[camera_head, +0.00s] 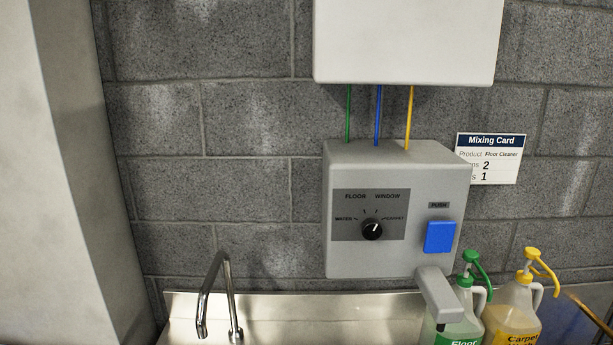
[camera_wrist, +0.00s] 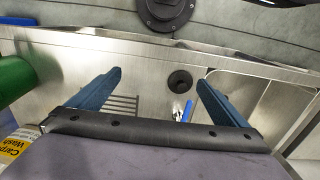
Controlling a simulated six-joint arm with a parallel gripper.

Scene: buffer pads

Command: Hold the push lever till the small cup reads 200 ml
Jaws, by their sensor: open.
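The push lever (camera_head: 439,237) is a blue square pad under a PUSH label on the right of the grey dispenser (camera_head: 345,255). Nothing touches it in the head view. The dispenser's black knob (camera_head: 372,229) sits among FLOOR, WINDOW, WATER and CARPET labels, its white mark tilted up and right. A grey spout (camera_head: 437,295) juts from the dispenser's lower right. I cannot make out the small cup or its reading in either view. My gripper (camera_wrist: 160,78) is open and empty over the steel sink in the wrist view, and I do not make it out in the head view.
A green-pump Floor bottle (camera_head: 466,300) and a yellow-pump Carpet Wash bottle (camera_head: 515,310) stand at lower right. A Mixing Card (camera_head: 489,158) hangs on the wall. A curved faucet (camera_head: 225,280) is at lower left. The wrist view shows a sink drain (camera_wrist: 179,81) and a green object (camera_wrist: 14,78).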

